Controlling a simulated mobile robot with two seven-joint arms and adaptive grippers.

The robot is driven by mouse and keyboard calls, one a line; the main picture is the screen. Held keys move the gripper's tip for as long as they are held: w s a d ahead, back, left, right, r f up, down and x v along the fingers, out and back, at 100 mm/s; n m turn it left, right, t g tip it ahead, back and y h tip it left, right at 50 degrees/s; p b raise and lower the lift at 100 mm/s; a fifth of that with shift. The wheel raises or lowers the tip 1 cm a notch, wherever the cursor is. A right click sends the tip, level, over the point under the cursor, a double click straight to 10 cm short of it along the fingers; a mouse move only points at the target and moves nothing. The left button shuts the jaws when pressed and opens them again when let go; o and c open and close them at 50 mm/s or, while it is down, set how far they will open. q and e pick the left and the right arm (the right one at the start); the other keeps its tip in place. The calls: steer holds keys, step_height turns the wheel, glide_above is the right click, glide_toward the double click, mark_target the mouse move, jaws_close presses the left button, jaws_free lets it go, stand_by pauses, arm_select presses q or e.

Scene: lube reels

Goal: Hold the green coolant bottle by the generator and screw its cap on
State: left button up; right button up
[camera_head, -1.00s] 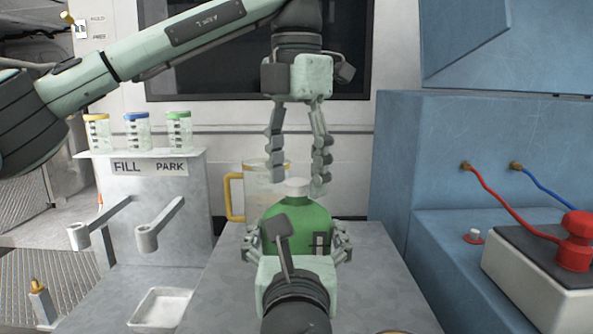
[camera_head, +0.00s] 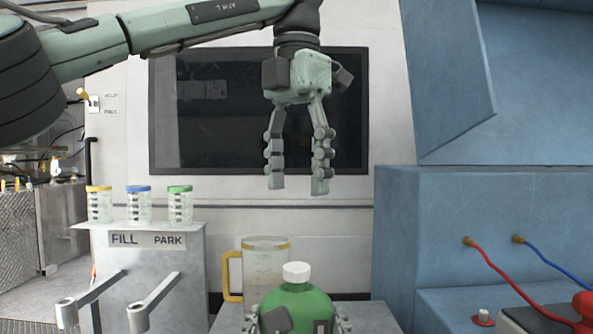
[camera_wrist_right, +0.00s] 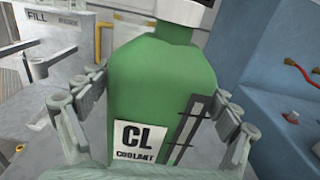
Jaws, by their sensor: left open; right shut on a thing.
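The green coolant bottle (camera_head: 298,303) stands upright at the bottom of the head view, with its white cap (camera_head: 296,272) on top of its neck. The bottle fills the right wrist view (camera_wrist_right: 150,85), with a "CL COOLANT" label facing me and the cap (camera_wrist_right: 180,12) cut off by the top edge. My right gripper (camera_wrist_right: 160,95) is shut on the bottle's body, a finger on each side. My left gripper (camera_head: 300,188) points down, open and empty, above the cap with a clear gap. How tight the cap sits cannot be told.
A clear jug with a yellow handle (camera_head: 262,265) stands just behind the bottle. Lidded jars (camera_head: 138,205) stand on the FILL/PARK stand (camera_head: 155,260) at left. The blue generator housing (camera_head: 480,220) is at right, with red and blue cables. A dark screen (camera_head: 200,120) is behind.

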stand_by(0.3)
steer(key=o, duration=2.1)
steer(key=shift+o, duration=0.2)
steer(key=s, duration=1.2)
steer(key=shift+s, duration=0.1)
